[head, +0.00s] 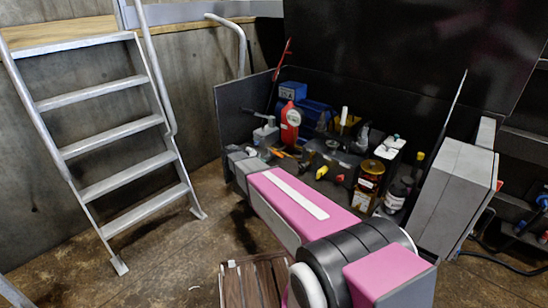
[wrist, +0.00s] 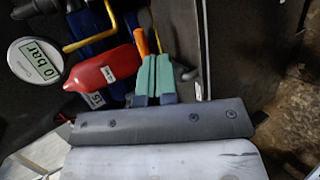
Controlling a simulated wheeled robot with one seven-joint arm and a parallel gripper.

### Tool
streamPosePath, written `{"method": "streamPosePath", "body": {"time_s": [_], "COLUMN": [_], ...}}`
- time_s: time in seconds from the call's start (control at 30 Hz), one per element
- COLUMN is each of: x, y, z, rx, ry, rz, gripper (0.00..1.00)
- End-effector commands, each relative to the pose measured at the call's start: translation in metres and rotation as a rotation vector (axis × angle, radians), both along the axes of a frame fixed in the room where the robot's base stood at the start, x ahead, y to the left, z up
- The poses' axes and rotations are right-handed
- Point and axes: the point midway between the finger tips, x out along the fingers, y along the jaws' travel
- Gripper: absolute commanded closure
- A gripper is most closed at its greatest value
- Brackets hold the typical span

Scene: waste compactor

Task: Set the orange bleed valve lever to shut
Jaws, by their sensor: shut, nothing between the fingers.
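The orange bleed valve lever (wrist: 142,42) shows in the wrist view just beyond my fingertips, as a narrow orange bar leaning slightly. Its lower end meets the tip of the left finger in the picture; I cannot tell whether they touch. In the head view a small orange bar (head: 284,153), likely the same lever, lies among the machine parts just beyond the end of my arm. My gripper (wrist: 155,58) has its two green fingers side by side, shut and empty. The lever's pivot is hidden, so its setting is unclear.
Bottles (head: 370,180) crowd the bay's right side. A metal ladder (head: 105,130) stands at left.

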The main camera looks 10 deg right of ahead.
Motion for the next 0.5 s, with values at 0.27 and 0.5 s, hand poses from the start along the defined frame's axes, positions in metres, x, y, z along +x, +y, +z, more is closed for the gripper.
{"method": "streamPosePath", "body": {"time_s": [0.27, 0.5], "x": [-0.002, 0.004], "y": [0.034, 0.031], "z": [0.003, 0.002], "rx": [-0.226, -0.256], "ry": [-0.180, -0.208], "rz": [0.163, 0.192], "gripper": [1.00, 1.00]}}
